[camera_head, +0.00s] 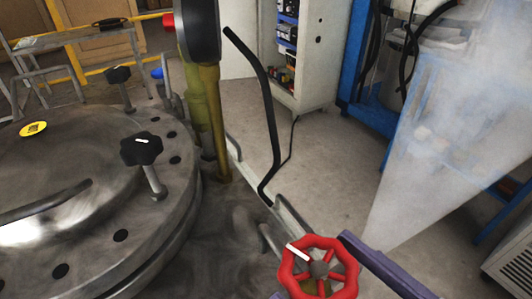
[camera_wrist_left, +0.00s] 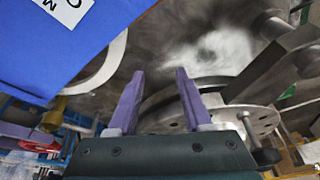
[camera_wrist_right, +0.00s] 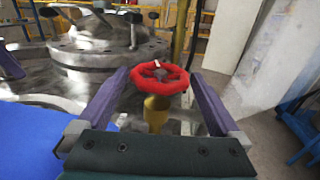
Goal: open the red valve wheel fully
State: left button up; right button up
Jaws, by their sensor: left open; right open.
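The red valve wheel (camera_head: 345,271) is at the bottom of the head view, with a white mark on one spoke. In the right wrist view the wheel (camera_wrist_right: 143,84) sits on a brass-coloured stem (camera_wrist_right: 156,114), between the fingertips or just beyond them. My right gripper (camera_head: 310,266) is open, one purple finger on each side of the wheel; I cannot tell whether either touches the rim. It also shows in the right wrist view (camera_wrist_right: 158,76). My left gripper (camera_wrist_left: 158,73) is open and empty in its wrist view, facing grey metalwork, and is out of the head view.
A round metal vessel lid (camera_head: 75,190) with black knobs fills the left of the head view. A dark gauge-like disc (camera_head: 200,30) on a yellowish pipe and a bent black rod (camera_head: 268,110) rise behind the wheel. Whitish vapour (camera_head: 440,130) hangs at the right. Bare floor (camera_head: 335,165) lies beyond.

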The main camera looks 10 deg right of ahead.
pick_arm(q)
jog(key=shift+a+f, duration=0.1)
jog(key=shift+f, duration=0.1)
pick_arm(e)
jog(key=v, duration=0.4)
jog(key=shift+s+d, duration=0.15)
jog(key=shift+s, duration=0.05)
jog(key=shift+r, duration=0.1)
